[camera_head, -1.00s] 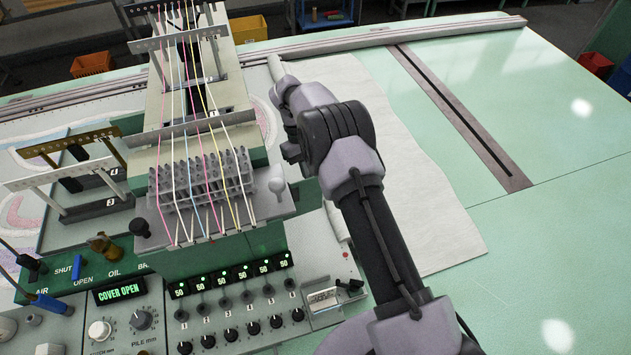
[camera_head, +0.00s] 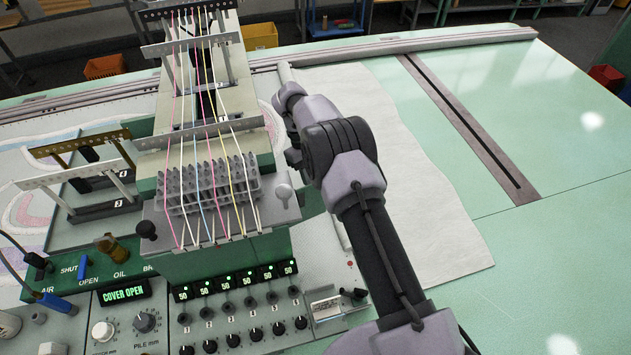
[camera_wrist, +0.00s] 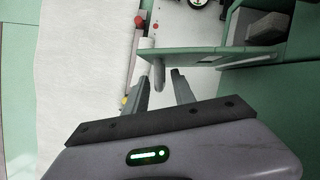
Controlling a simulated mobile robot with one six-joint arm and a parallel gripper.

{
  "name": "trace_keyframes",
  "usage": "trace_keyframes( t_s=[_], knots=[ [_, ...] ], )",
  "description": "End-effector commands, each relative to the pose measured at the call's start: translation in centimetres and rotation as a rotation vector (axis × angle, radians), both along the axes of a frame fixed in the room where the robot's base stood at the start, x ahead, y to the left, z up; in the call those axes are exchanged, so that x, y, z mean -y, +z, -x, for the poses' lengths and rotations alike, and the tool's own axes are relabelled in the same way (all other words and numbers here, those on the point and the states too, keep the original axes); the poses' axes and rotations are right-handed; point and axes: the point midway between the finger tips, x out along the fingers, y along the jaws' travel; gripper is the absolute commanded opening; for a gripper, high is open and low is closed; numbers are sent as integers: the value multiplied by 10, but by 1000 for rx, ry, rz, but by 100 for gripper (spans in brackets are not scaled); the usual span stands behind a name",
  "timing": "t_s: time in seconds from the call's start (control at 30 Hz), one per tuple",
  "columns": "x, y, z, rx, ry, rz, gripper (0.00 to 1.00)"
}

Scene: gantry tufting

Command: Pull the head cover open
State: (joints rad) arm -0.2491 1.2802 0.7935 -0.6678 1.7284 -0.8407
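The tufting head (camera_head: 215,262) is a green box at centre left, topped by a grey plate with rows of posts and coloured yarns. A display (camera_head: 123,292) on the console reads COVER OPEN. In the wrist view a green panel (camera_wrist: 205,55), seen nearly edge-on, stands out from the green housing, and I take it for the head cover. A pale rod-like handle (camera_wrist: 158,76) is at its left end. My gripper (camera_wrist: 162,88) is open, its two fingers apart with the handle's end between or just beyond them; contact cannot be told. The head view hides my gripper behind my arm.
The console with knobs and green readouts (camera_head: 237,282) lies in front of the head. White cloth (camera_head: 430,220) covers the table right of it. A slotted dark rail (camera_head: 470,125) crosses the green table. Yarn guides (camera_head: 80,145) stand at left. The right of the table is clear.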

Motion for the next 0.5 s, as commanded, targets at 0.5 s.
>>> trace_keyframes(
  t_s=[0.5],
  knots=[
    [-13, 52, -18, 3, 0, 1, 31]
  ],
)
